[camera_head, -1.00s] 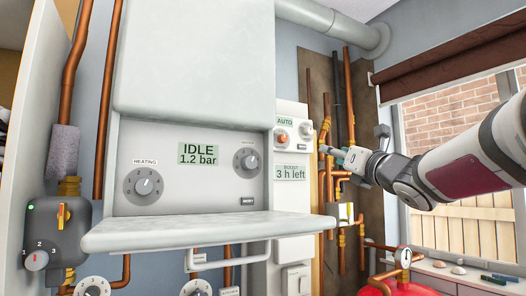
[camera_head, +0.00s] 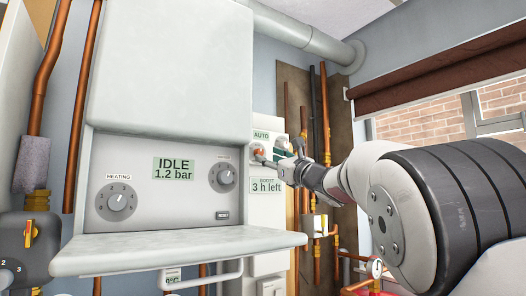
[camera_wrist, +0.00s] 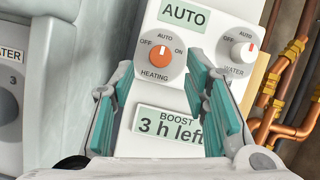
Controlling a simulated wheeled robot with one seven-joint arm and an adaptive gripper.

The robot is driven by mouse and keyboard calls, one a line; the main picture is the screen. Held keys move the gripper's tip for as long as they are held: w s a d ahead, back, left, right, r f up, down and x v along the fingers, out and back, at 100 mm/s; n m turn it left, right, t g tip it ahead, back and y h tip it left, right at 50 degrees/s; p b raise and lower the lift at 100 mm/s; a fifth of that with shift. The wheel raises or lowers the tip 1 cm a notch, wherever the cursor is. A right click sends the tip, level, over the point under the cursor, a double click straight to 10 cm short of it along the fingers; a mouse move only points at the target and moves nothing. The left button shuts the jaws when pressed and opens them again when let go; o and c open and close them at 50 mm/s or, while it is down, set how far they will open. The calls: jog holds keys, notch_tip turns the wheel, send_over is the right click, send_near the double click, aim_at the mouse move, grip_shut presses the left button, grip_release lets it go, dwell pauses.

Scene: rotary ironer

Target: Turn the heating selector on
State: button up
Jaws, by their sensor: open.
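The heating selector (camera_wrist: 160,57) is a round grey dial with an orange knob, marked OFF, AUTO and ON, on a white control panel. Its white pointer mark is up, towards AUTO. The display (camera_wrist: 185,13) above it reads AUTO. In the head view the orange knob (camera_head: 259,151) shows just left of my gripper (camera_head: 280,162). In the wrist view my gripper (camera_wrist: 160,78) is open and empty. Its green-padded fingers stand left and right of the dial, with the knob between their tips.
A similar water dial (camera_wrist: 242,52) sits close right of the selector. A boost display (camera_wrist: 168,127) reads 3 h left. The boiler (camera_head: 165,75) with its own numbered heating knob (camera_head: 116,201) and protruding shelf (camera_head: 180,250) stands left. Copper pipes (camera_head: 325,120) run on the right.

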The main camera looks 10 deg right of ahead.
aim_at(261, 153)
jog(key=shift+p+x, duration=0.4)
jog(key=shift+x, duration=1.45)
grip_shut()
